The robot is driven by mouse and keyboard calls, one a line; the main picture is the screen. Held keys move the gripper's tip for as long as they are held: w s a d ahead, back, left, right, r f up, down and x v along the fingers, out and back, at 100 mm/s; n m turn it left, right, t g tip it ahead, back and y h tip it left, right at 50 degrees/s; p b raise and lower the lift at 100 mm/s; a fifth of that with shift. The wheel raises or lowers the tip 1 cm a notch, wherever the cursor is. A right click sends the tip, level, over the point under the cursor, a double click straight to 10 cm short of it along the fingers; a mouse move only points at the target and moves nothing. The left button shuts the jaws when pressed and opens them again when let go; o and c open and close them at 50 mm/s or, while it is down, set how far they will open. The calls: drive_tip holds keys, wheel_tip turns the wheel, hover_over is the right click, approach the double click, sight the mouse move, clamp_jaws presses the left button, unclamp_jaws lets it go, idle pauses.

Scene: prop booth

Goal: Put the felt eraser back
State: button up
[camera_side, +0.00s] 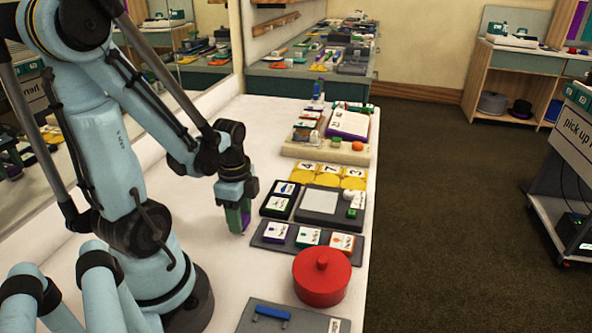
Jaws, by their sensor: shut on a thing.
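My gripper (236,200) points down over the white table, just left of the dark trays. It is shut on a small upright block, green on one side and purple on the other, which I take to be the felt eraser (245,218). The jaws cover its upper part. Its lower end is close to the table top; I cannot tell whether it touches.
To the right are a black card tray (280,200), a grey tray with a pale square (319,202) and a three-card tray (307,237). A red lidded pot (321,278) stands nearer. Yellow number tiles (328,175) and a wooden tray (340,155) lie behind.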

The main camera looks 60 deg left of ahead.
drive_tip(key=shift+f, duration=0.15)
drive_tip(key=o, duration=1)
drive_tip(key=shift+r, duration=6.1)
drive_tip(key=w+d+n+t, duration=0.2)
drive_tip(key=w+d+n, duration=0.1)
drive_tip(key=d, duration=0.1)
drive_tip(key=w+d+n+t, duration=0.2)
drive_tip(key=w+d+n, duration=0.1)
drive_tip(key=d, duration=0.1)
drive_tip(key=w+d+n+t, duration=0.3)
drive_tip(key=w+d, duration=0.1)
drive_tip(key=shift+d+r, duration=0.2)
drive_tip(key=shift+d, duration=0.1)
